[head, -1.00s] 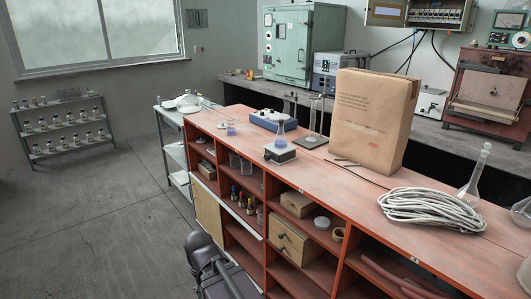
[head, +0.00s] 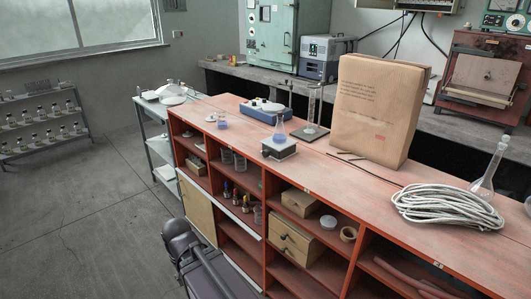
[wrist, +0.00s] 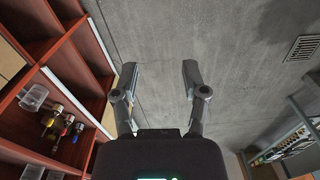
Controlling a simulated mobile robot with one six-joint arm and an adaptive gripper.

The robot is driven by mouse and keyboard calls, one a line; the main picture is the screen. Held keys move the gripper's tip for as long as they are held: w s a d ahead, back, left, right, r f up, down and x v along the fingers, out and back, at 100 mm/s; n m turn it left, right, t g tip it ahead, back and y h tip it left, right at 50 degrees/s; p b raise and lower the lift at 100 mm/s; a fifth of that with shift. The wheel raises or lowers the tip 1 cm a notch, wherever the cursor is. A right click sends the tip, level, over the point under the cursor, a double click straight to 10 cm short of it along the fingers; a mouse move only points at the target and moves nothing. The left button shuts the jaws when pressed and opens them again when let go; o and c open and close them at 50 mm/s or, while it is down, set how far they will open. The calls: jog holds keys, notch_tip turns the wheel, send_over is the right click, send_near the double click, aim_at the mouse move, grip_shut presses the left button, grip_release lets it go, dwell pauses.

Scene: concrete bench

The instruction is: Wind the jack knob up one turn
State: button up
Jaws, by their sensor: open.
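The lab jack (head: 279,148) is a small box-like stand with a pale top on the red bench top. In the head view my arm shows low in front of the shelves, and the fingers cannot be made out there.
A blue stirrer-like device (head: 267,110) and a measuring cylinder (head: 313,108) stand behind the jack. A large paper bag (head: 378,110) and a coiled white rope (head: 447,205) are to the right. The shelves (head: 262,207) below hold boxes and jars. Floor at left is clear.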

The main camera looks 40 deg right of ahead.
jog(key=shift+a, duration=0.1)
jog(key=shift+o, duration=1.3)
jog(key=n+t+h, duration=0.2)
jog(key=n+h, duration=1.6)
jog(key=n, duration=0.5)
send_near(264, 154)
jog(key=a, duration=0.3)
jog(key=shift+r, duration=0.2)
jog(key=d, duration=0.9)
jog(key=w+d, duration=0.1)
jog(key=d, duration=0.3)
jog(key=shift+w+d, duration=0.1)
jog(key=shift+d, duration=0.2)
